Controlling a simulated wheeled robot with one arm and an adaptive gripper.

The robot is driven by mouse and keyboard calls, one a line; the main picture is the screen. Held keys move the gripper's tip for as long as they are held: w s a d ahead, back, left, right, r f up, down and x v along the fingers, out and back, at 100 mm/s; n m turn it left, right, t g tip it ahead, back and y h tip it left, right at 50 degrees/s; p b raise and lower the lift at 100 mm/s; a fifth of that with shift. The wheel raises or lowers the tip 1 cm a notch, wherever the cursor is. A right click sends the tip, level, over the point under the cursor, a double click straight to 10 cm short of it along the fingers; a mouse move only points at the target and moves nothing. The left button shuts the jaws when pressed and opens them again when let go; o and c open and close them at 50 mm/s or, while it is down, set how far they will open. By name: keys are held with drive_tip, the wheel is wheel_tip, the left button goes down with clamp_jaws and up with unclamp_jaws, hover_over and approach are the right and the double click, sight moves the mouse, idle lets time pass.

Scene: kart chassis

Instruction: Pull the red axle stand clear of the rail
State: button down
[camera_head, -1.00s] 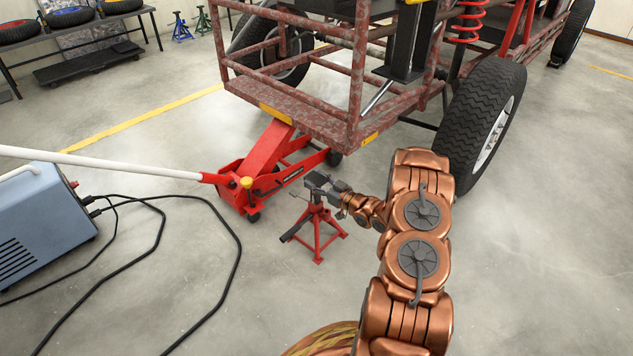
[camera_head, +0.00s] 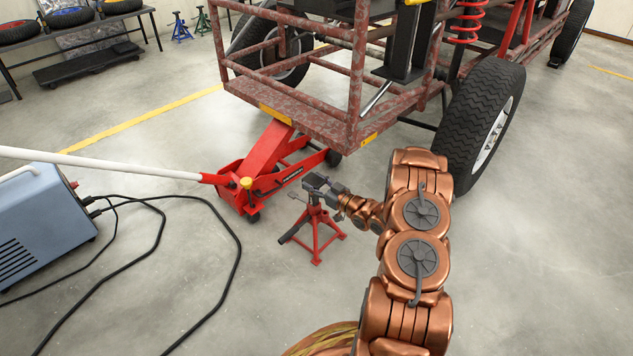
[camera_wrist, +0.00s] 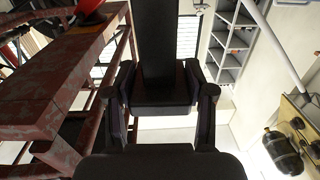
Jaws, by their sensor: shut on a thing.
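The red axle stand (camera_head: 316,238) is on the concrete floor in front of the kart's rust-red frame, to the right of the red floor jack. It looks upright, its feet at or very near the floor. My gripper (camera_head: 316,186) is at the top of the stand and shut on it, with its fingers partly hiding the head. The rail (camera_head: 300,122) of the frame is behind and above, with a visible gap to the stand in the head view. In the wrist view a dark post stands between my fingers (camera_wrist: 158,105), and the rusty rail (camera_wrist: 55,75) is at left.
The red floor jack (camera_head: 265,165) is close on the left, under the frame, its white handle reaching left. The kart's tire (camera_head: 478,125) is at right. Black cables (camera_head: 236,240) and a blue machine (camera_head: 45,225) lie left. Floor in front is clear.

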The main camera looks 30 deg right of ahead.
drive_tip(key=shift+s+a+f, duration=0.1)
drive_tip(key=shift+s+a, duration=0.1)
drive_tip(key=shift+a, duration=0.55)
drive_tip(key=shift+s+a+f, duration=0.1)
drive_tip(key=shift+s+a, duration=0.1)
drive_tip(key=shift+a, duration=0.55)
drive_tip(key=shift+c, duration=1.6)
unclamp_jaws()
drive_tip(key=shift+r, duration=0.1)
drive_tip(key=shift+d, duration=0.15)
drive_tip(key=v, duration=1.2)
drive_tip(key=shift+r, duration=0.1)
